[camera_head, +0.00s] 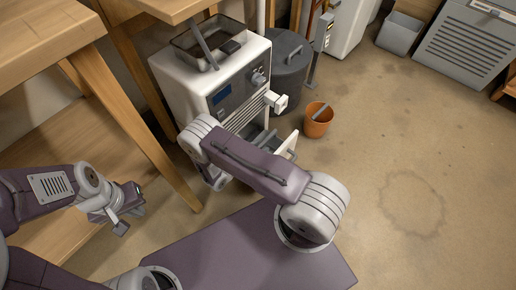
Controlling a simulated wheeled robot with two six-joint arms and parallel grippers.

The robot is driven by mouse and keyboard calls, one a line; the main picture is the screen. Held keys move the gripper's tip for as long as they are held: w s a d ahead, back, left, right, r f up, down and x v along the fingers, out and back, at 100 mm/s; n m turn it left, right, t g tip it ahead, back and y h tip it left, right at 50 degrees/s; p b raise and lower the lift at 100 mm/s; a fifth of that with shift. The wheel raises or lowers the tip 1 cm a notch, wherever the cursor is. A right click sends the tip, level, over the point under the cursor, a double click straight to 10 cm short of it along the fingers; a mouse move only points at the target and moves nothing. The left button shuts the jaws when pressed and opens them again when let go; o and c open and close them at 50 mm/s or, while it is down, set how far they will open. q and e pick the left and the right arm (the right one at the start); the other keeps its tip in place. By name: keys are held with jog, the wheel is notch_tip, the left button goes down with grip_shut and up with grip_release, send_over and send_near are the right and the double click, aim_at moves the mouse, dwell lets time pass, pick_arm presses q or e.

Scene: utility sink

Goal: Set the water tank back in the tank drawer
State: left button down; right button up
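A white machine (180,80) with a blue display stands on the floor at the upper middle. Low on its front, an opening with a pale panel standing out (288,146) shows behind my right arm; it looks like the tank drawer, pulled out. I cannot make out the water tank; my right arm covers much of that area. My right arm reaches across to the machine's lower front; its gripper is mostly hidden behind the arm, so its fingers cannot be read. My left gripper (127,210) is at the left, near the wooden table leg, with its fingers apart and empty.
A wooden table (45,40) with legs stands at the left. A dark lidded bin (290,68) stands right of the machine, and an orange pot (318,124) is in front of it. A grey bin (399,34) and a louvred grey unit (462,50) stand at upper right. The right floor is clear.

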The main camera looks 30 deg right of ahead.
jog(key=shift+r, duration=0.3)
jog(key=p+v, duration=0.5)
jog(key=v, duration=0.6)
jog(key=shift+s+a, duration=0.2)
jog(key=shift+a, duration=0.2)
